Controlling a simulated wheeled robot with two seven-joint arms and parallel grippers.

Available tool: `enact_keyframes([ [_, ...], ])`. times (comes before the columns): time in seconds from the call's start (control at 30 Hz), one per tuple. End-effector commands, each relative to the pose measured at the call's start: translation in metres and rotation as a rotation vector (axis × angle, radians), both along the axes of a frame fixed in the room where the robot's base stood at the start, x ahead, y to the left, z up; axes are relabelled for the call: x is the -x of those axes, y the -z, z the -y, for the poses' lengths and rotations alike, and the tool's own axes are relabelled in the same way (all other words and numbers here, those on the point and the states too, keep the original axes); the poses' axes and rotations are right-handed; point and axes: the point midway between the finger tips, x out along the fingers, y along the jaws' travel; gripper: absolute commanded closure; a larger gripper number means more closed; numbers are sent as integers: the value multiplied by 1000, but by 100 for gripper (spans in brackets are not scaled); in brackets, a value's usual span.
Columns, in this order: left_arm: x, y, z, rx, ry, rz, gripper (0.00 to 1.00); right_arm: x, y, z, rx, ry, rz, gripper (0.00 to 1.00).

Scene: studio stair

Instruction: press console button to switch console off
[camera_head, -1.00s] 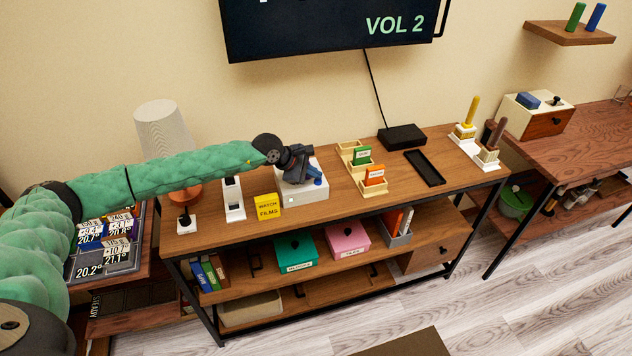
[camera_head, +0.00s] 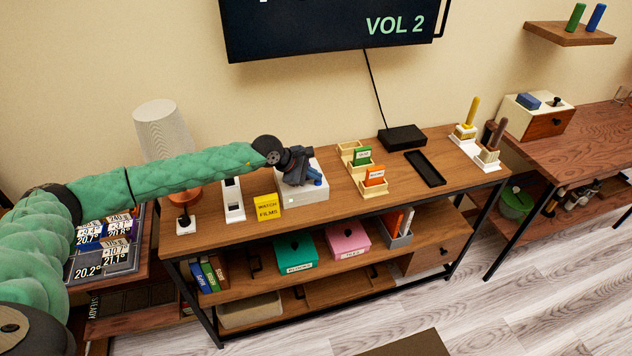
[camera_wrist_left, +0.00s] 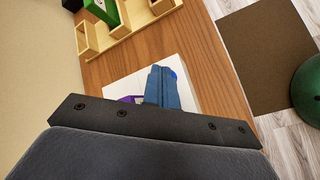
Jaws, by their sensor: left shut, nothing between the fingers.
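The console is a white box (camera_head: 306,194) on the wooden shelf top, with a small pale green mark on its front. My left gripper (camera_head: 317,178) is over it, its dark body hiding much of the console's top. In the left wrist view, my shut blue fingers (camera_wrist_left: 162,90) point at the white console top (camera_wrist_left: 118,88), with nothing between them. A bright blue spot (camera_wrist_left: 174,74), perhaps a button, shows beside the fingertips. A purple piece (camera_wrist_left: 130,99) is partly hidden behind my gripper. I cannot tell whether the fingertips touch the console. My right gripper is out of view.
A yellow "Watch films" sign (camera_head: 267,207) stands just left of the console. A cream card holder (camera_head: 370,189) with green and orange cards stands to its right. A black tray (camera_head: 425,169) and a black box (camera_head: 402,138) lie farther right. A wall screen (camera_head: 330,25) hangs above.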

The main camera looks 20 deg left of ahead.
Motion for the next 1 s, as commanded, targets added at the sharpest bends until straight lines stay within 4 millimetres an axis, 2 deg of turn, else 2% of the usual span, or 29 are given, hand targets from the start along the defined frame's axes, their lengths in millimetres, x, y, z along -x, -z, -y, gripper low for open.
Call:
enact_keyframes([
  [0.7, 0, 4, 0, 0, 1, -1, 100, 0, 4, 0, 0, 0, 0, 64],
  [1.0, 0, -6, 0, 0, 1, -1, 100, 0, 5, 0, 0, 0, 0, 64],
])
